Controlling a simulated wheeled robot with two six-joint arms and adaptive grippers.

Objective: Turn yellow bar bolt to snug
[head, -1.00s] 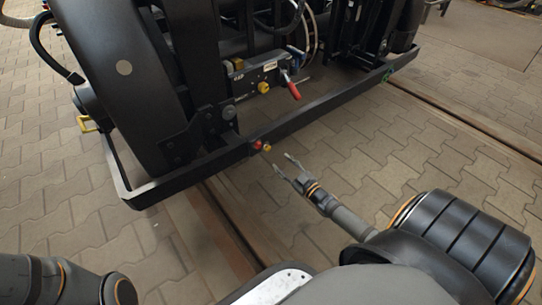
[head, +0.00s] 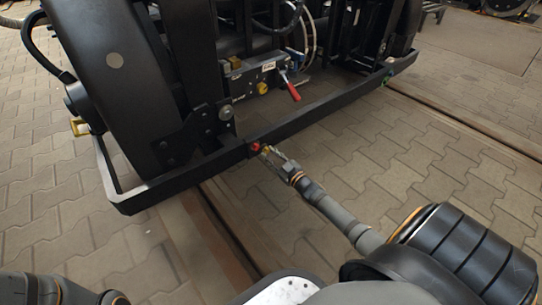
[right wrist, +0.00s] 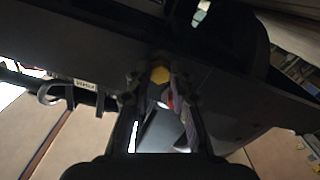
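The yellow bar bolt (head: 265,149) sits on the black lower bar (head: 300,124) of the bogie. In the right wrist view its yellow hex head (right wrist: 159,75) lies between the fingertips. My right gripper (head: 268,154) reaches the bar from the lower right, with one finger on each side of the bolt. The fingers look open around it in the right wrist view (right wrist: 160,84); contact is not clear. A red bolt (head: 255,146) sits just left of the yellow one on the bar. My left gripper is out of view.
A red-handled lever (head: 290,88) and a yellow knob (head: 262,88) are on the unit behind the bar. A large dark curved part (head: 118,100) stands at left. Rails (head: 455,120) cross the paved floor.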

